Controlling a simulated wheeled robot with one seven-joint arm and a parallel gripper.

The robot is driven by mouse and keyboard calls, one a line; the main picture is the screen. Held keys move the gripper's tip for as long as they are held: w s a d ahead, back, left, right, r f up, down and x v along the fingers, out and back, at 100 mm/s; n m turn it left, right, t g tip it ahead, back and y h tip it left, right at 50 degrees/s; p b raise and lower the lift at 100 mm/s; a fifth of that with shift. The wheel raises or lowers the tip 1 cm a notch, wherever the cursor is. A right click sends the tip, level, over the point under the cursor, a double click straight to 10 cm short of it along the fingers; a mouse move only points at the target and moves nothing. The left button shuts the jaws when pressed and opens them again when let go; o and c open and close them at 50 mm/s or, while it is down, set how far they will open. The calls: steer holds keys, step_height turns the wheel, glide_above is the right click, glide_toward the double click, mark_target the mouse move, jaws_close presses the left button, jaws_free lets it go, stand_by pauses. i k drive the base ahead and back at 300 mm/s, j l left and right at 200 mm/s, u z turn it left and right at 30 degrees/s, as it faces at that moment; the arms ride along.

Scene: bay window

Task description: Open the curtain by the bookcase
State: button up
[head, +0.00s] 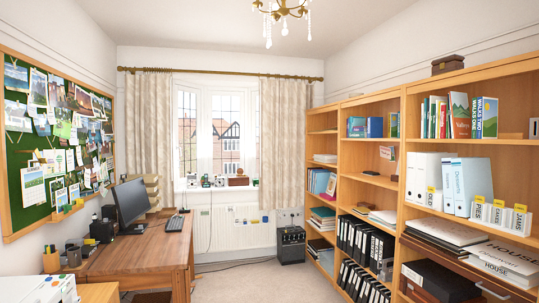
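The curtain by the bookcase (284,145) is cream and patterned. It hangs from a brass-coloured pole (220,73) at the right end of the bay window (222,135). It hangs spread in folds, and its left edge borders the uncovered glass in the middle. Its right edge is close to the far end of the wooden bookcase (404,90). A matching curtain (147,130) hangs at the left end of the pole. My gripper is not in view.
A wooden desk (140,257) with a monitor (131,204) stands at left. A radiator (232,227) is under the window. A dark box-like unit (291,246) stands on the floor below the right curtain, with a cable nearby. Carpet (238,281) between desk and bookcase is clear.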

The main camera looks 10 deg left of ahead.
mark_target(268, 89)
steer(key=i+j+u, duration=0.35)
steer(key=i, duration=0.45)
steer(key=i+u, duration=0.35)
steer(key=i, duration=4.1)
steer(key=i+j+z, duration=0.1)
steer(key=i+z, duration=0.15)
steer(key=i, duration=0.3)
steer(key=i+j+z, duration=0.2)
steer(key=i, duration=0.4)
steer(key=i+j+z, duration=0.25)
steer(key=i, duration=0.25)
steer(key=i+j+z, duration=0.25)
steer(key=i, duration=0.3)
steer(key=j, duration=0.1)
